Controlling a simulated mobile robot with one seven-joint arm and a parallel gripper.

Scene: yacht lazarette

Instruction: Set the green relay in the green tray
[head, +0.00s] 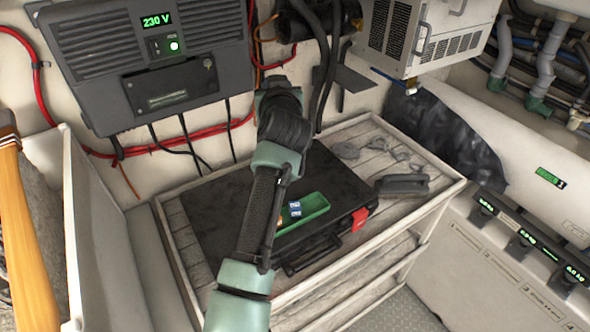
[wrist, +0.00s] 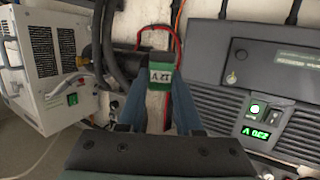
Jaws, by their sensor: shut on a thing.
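A green relay with a white "12 V" label (wrist: 161,76) is held between the two blue fingers of my gripper (wrist: 160,92) in the wrist view. The label appears upside down there. In the head view my arm reaches up toward the back wall, and its own links hide the gripper and the relay. The green tray (head: 318,203) lies on a black case, below and in front of my arm's end. My arm covers the tray's left end.
The black case (head: 215,205) with a red latch (head: 360,218) lies on a slatted bench (head: 350,145). A dark grey object (head: 402,185) lies to its right. A 230 V unit (head: 150,60), hanging cables and a white vented box (head: 405,40) crowd the wall.

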